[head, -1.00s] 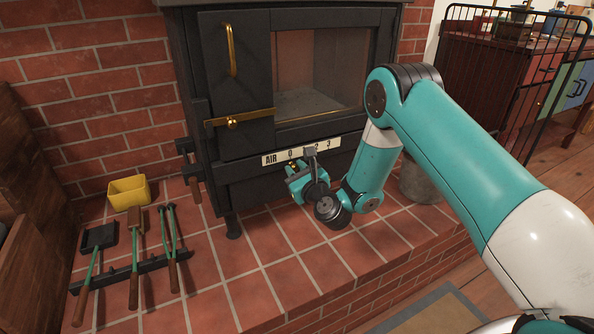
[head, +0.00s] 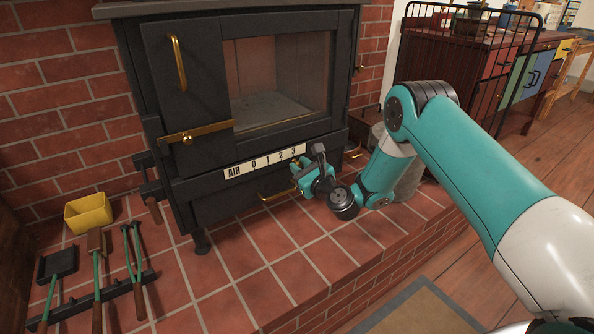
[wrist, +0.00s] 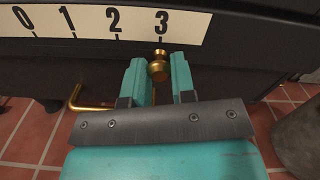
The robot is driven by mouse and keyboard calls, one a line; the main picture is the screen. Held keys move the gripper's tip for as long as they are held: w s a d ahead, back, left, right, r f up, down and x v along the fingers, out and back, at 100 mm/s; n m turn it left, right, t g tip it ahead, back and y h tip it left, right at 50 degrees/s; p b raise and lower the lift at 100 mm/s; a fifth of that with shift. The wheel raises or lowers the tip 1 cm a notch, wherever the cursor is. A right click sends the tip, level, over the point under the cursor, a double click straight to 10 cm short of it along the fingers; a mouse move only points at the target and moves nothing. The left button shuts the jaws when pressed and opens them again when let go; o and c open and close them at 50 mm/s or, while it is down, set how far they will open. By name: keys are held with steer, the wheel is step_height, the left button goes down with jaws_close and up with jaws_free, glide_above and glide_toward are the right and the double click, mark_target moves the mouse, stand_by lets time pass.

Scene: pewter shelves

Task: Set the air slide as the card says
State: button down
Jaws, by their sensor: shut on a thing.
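The air slide's brass knob (wrist: 158,68) sits at the 3 mark in the wrist view, below the white scale plate (wrist: 95,22). The plate reads AIR 0 1 2 3 on the black stove front, and it also shows in the head view (head: 265,161). My gripper (head: 299,170) is at the plate's right end in the head view. In the wrist view its teal fingers (wrist: 158,64) are shut on the knob, one on each side. My gripper hides most of the knob in the head view. I cannot make out the card in either view.
A brass handle (head: 278,194) juts out low on the stove, left of my gripper. A grey bucket (head: 410,180) stands behind my arm.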

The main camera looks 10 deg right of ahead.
steer(key=shift+d, duration=0.2)
steer(key=c, duration=0.9)
jaws_free()
steer(key=shift+w+d, duration=0.1)
steer(key=shift+c, duration=0.2)
